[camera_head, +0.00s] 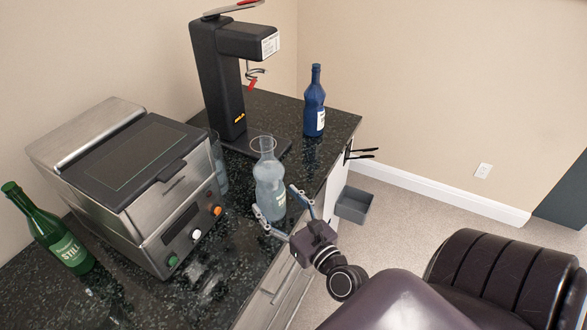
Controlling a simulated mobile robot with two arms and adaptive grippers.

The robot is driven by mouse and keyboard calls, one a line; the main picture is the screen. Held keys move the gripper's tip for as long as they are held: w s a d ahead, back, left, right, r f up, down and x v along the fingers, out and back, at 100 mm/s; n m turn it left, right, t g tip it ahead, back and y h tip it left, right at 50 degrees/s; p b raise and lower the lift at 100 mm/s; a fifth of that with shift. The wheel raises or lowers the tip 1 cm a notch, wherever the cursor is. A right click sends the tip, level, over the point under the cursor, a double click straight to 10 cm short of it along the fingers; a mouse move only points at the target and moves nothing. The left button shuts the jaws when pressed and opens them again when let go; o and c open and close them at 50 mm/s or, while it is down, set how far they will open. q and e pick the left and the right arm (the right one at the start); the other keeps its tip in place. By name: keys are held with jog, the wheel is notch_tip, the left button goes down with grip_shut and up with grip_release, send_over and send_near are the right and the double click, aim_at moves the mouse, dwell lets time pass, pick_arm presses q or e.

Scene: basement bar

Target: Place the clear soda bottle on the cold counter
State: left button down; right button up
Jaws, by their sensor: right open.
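The clear soda bottle (267,172) stands upright on the dark speckled countertop (235,253), near its front edge. My right gripper (279,203) comes in from the lower right. It is open, with one finger at the front left of the bottle's lower body and the other at its right. I cannot tell whether either finger touches the glass. I cannot tell which surface is the cold counter. My left gripper is not in view.
A metal countertop appliance (150,185) with knobs stands left of the bottle, and a black stand machine (220,85) behind it. Another clear container (217,163) is between them. A grey bin (354,205) is beyond the counter's end.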

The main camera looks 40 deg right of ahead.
jog(key=s+b, duration=0.2)
jog(key=s, duration=0.6)
jog(key=shift+s+a+b, duration=0.35)
jog(key=shift+s, duration=0.05)
